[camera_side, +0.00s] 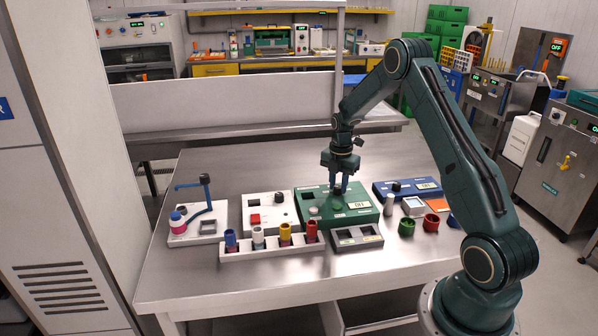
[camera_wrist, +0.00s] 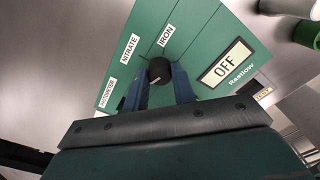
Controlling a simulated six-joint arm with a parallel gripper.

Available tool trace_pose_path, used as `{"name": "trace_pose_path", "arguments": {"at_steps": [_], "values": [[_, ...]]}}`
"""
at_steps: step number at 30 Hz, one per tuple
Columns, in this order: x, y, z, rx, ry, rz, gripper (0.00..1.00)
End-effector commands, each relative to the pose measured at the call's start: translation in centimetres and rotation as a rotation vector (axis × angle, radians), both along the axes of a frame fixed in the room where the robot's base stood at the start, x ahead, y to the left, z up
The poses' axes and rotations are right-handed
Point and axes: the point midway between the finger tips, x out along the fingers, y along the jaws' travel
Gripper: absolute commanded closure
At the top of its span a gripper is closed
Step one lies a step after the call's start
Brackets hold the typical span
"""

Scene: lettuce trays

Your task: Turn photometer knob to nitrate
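The photometer is a green box (camera_side: 365,217) on the steel table; the wrist view shows its green top (camera_wrist: 200,38). Its black knob (camera_wrist: 160,70) has the white labels NITRATE (camera_wrist: 130,48) and IRON (camera_wrist: 166,36) beyond it, NITRATE to the left of IRON. A display (camera_wrist: 226,62) to the right reads OFF. My gripper (camera_side: 339,191) points down over the photometer. In the wrist view its two blue fingers (camera_wrist: 159,80) flank the knob closely on both sides. Whether they press on it cannot be told. The knob's pointer is not clear.
A white instrument with a red button (camera_side: 268,213) stands left of the photometer, a blue one (camera_side: 405,190) to the right. In front are a white rack of coloured vials (camera_side: 270,249) and a grey tray (camera_side: 356,238). Green and red cups (camera_side: 406,226) stand at right. The table's front is clear.

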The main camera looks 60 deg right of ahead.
Motion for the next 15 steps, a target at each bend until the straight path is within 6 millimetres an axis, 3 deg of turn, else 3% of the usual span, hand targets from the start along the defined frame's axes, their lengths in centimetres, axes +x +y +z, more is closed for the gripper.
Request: {"name": "trace_pose_path", "arguments": {"at_steps": [15], "values": [[0.0,-0.04,0.07,-0.001,0.0,-0.107,0.97]]}}
